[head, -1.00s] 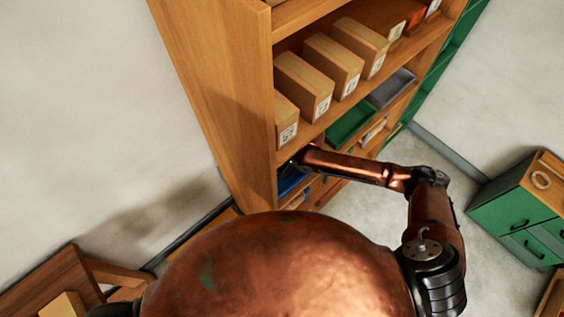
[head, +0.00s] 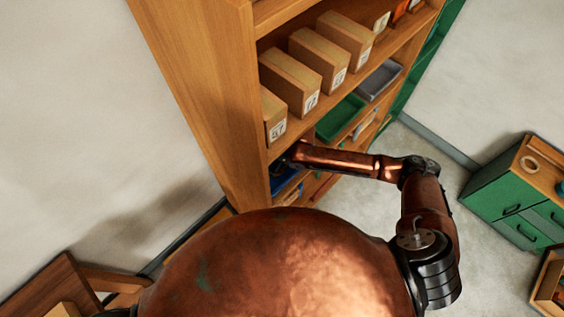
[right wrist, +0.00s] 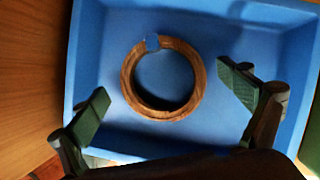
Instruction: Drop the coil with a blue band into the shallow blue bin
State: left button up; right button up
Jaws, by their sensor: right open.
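The brown coil with a blue band (right wrist: 130,80) is in the shallow blue bin (right wrist: 85,60) in the right wrist view, over its floor and clear of the walls. Its blue band is at the top of the ring. My right gripper (right wrist: 165,87) is open, with one finger on each side of the coil and apart from it. In the head view, the blue bin (head: 282,181) shows only partly on a lower shelf. My right gripper is mostly hidden there at the shelf opening. My left gripper is not in view.
The wooden shelf unit (head: 195,90) holds cardboard boxes (head: 319,57) above the bin. A green bin (head: 340,117) and a grey bin (head: 381,80) sit farther along the bin's shelf. A green cabinet (head: 508,200) with a tan ring (head: 529,163) on top stands at right.

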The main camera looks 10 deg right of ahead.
jog(key=shift+d+r, duration=0.25)
jog(key=shift+r, duration=0.8)
jog(key=s+d+b, duration=0.2)
jog(key=s+d, duration=0.5)
jog(key=d, duration=0.3)
jog(key=shift+a, duration=0.15)
